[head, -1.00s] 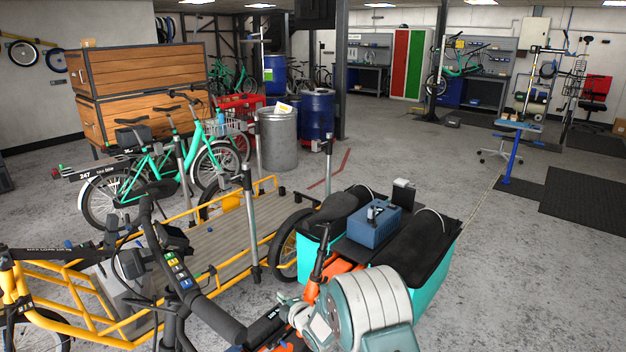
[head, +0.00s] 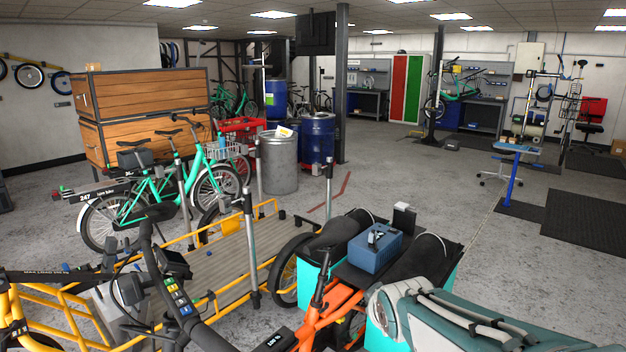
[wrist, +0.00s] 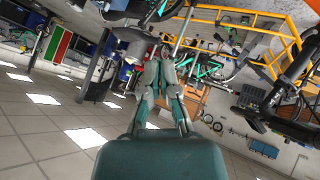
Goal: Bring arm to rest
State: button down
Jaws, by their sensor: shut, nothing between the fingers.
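My gripper (wrist: 158,52) shows in the wrist view, its teal-grey fingers shut with nothing between them. The wrist view is tilted and upside down, with the ceiling lamps at the lower left. In the head view my pale and teal arm (head: 455,318) lies across the lower right corner, beside the orange cargo bike. The gripper's fingers do not show in the head view. No task object is in my grip.
The orange cargo bike (head: 338,312) with a blue box (head: 375,252) on its rear rack stands close in front. A yellow cargo bike's flatbed (head: 225,258) is to its left. Green bikes (head: 160,185) stand farther left.

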jog(key=s+d+m+g, duration=0.1)
jog(key=s+m, duration=0.2)
jog(key=s, duration=0.8)
jog(key=s+d+m+g, duration=0.2)
jog(key=s+m, duration=0.2)
jog(key=s, duration=0.7)
jog(key=shift+s+d+r+g, duration=0.2)
jog(key=shift+d+g, duration=0.1)
